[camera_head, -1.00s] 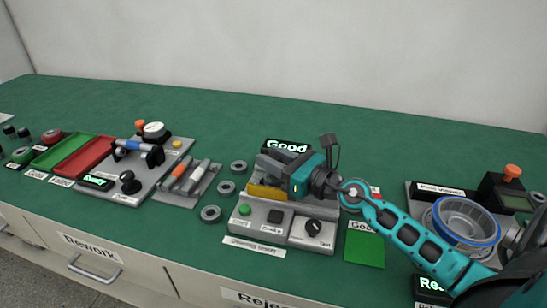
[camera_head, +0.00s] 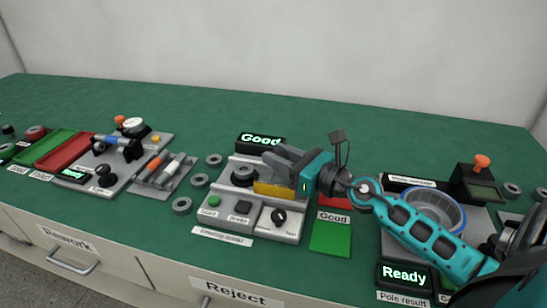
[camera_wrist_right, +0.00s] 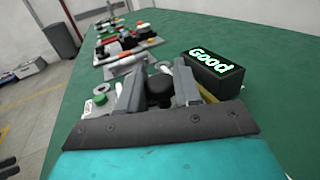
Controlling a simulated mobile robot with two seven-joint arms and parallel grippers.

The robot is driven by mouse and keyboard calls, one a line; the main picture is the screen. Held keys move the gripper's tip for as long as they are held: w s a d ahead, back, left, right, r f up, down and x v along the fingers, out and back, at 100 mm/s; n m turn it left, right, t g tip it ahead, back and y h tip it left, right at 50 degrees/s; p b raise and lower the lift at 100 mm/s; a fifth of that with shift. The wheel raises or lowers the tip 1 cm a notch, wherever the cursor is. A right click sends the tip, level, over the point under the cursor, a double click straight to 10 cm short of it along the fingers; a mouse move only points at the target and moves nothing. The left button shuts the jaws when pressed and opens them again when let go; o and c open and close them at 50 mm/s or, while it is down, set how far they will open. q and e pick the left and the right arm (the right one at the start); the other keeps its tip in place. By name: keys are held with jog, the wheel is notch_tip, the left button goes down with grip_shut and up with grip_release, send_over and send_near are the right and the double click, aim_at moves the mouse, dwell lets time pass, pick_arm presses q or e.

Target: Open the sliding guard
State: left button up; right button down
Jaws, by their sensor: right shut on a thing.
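The sliding guard (camera_head: 273,190) is a yellow panel on the grey greasing or test station (camera_head: 262,222) in the middle of the bench; its label is too small to read surely. The guard sits at the station's right side, and a dark ring-shaped part (camera_head: 243,173) shows uncovered to its left. My right gripper (camera_head: 283,160) is just above and behind the panel, shut on the guard. In the right wrist view, a black knob (camera_wrist_right: 158,92) stands between its fingers, and a yellow edge (camera_wrist_right: 208,96) shows beside them. My left gripper is not in view.
A "Good" display (camera_head: 262,141) stands behind the station, close to my fingers. A green pad (camera_head: 330,238) lies to the right, partly near my arm. A blue-rimmed ring (camera_head: 436,208) sits in the right station. Loose grey rings (camera_head: 182,206) lie at left.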

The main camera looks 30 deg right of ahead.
jog(key=shift+d+r, duration=0.15)
jog(key=shift+r, duration=0.2)
jog(key=c, duration=1.1)
grip_release()
jog(key=shift+o, duration=1.2)
jog(key=shift+f, duration=0.15)
jog(key=shift+s+f, duration=0.1)
